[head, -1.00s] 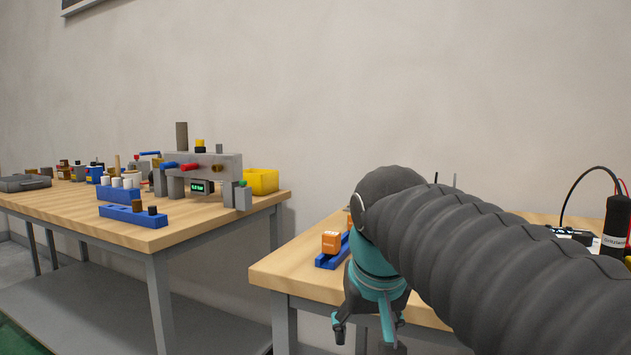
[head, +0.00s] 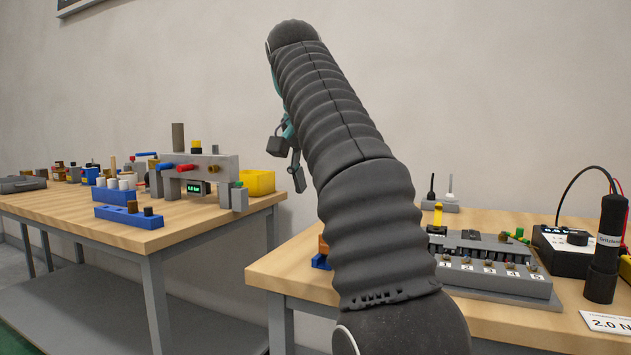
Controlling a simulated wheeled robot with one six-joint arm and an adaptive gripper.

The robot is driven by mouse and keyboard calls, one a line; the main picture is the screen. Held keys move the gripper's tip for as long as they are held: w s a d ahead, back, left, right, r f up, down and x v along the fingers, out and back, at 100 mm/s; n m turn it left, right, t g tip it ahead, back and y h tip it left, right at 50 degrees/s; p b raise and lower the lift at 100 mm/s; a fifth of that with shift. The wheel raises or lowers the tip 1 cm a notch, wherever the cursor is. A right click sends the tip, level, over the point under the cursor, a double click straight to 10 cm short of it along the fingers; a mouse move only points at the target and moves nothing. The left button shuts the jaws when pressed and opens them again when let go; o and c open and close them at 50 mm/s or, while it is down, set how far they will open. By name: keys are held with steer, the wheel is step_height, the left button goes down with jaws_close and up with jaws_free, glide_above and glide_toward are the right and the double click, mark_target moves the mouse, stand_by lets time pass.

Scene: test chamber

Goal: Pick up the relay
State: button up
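No thing in view is plainly marked as the relay. An orange block (head: 323,243) sits by a blue holder (head: 320,262) at the left end of the right table; my arm hides most of both, so I cannot tell whether this is the relay. My gripper (head: 287,161) is raised in the air above and left of the block, between the two tables. Its fingertips are apart, with nothing seen between them. My arm partly covers the gripper body.
The right table (head: 470,325) also bears a grey numbered terminal unit (head: 495,278), a black meter box (head: 565,250) and a black cylinder (head: 605,245). The left table (head: 190,228) holds a grey fixture (head: 205,165), blue racks (head: 128,215) and a yellow bin (head: 257,181).

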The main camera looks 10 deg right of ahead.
steer(key=shift+w, duration=0.1)
stand_by(0.4)
steer(key=x, duration=1.3)
steer(key=shift+w+f, duration=0.1)
steer(key=shift+f, duration=0.2)
jaws_close()
